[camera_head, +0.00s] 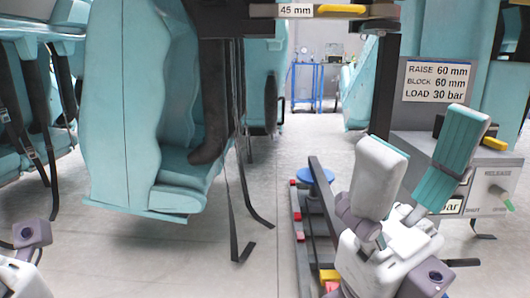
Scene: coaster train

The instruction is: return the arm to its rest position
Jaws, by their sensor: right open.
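My right gripper (424,140) is in the lower right of the head view. Its two fingers, one pale and one with a ribbed teal face, point up and stand well apart. The gap between them is empty. The gripper is in front of the grey box with the sign, and I cannot tell how far in front. A small white and purple-grey part of my left arm (32,236) shows at the lower left edge. The fingers of my left gripper are out of the frame.
A teal coaster seat (112,120) hangs at centre left, with black straps (236,215) reaching the floor. A grey box (420,145) at right carries a sign (436,82). Coloured-block rails (299,240) and a blue disc (316,175) lie beside the gripper. Floor (150,255) at left centre is clear.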

